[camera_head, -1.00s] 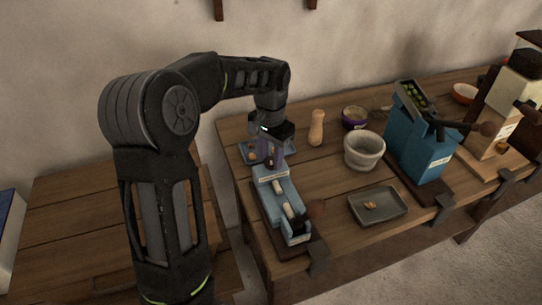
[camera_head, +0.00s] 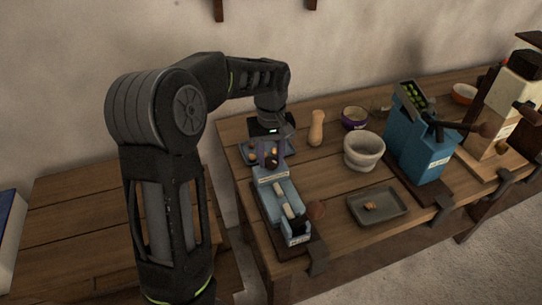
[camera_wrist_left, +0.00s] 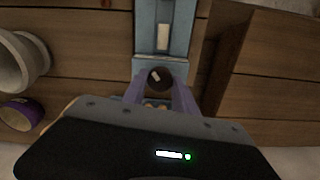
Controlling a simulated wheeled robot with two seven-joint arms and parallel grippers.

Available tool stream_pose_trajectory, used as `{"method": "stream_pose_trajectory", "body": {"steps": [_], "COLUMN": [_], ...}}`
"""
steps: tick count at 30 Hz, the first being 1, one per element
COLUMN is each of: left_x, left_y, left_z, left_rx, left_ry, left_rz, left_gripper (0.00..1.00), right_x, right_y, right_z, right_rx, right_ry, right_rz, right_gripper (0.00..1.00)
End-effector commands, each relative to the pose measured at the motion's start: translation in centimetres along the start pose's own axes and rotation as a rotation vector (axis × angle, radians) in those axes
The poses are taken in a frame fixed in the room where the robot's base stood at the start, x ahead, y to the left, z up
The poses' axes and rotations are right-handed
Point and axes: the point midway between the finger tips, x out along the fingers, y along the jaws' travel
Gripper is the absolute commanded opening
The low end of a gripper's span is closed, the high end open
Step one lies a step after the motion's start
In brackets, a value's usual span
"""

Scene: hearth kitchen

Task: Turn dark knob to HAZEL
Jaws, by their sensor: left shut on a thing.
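The dark knob (camera_wrist_left: 159,79) is round with a pale mark on its face. It sits at the far end of a blue-grey device (camera_head: 283,203) on the table. My left gripper (camera_wrist_left: 160,90) has its two purple fingers on either side of the knob and is shut on it. In the head view my left gripper (camera_head: 269,156) points down at that end of the device, and its fingers partly cover the knob. The lettering on the device is too small to read. My right gripper is not in view.
A blue tray (camera_head: 247,155) with small items lies behind the gripper. To the right stand a wooden pestle-like piece (camera_head: 316,128), a stone mortar (camera_head: 364,152), a grey tray (camera_head: 390,207) and a blue machine (camera_head: 418,150) with a lever.

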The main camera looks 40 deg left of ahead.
Motion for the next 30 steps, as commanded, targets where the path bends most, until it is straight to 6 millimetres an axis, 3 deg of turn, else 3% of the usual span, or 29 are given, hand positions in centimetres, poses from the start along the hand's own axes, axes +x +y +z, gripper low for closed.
{"method": "stream_pose_trajectory", "body": {"steps": [9, 24, 25, 30], "left_x": [-0.10, -0.08, -0.08, -0.06], "left_y": [0.03, 0.01, 0.01, 0.01], "left_z": [-0.08, -0.10, -0.09, -0.06], "left_rx": [-0.138, -0.161, -0.161, -0.160], "left_ry": [0.003, 0.003, 0.003, 0.002], "left_rz": [0.001, 0.001, 0.001, 0.001], "left_gripper": [0.00, 0.00, 0.36, 0.50], "right_x": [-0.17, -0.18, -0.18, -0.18], "right_y": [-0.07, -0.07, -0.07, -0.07], "right_z": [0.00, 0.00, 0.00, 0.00], "right_rx": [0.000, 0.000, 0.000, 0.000], "right_ry": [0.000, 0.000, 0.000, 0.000], "right_rz": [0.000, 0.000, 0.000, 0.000], "right_gripper": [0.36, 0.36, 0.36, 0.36]}}
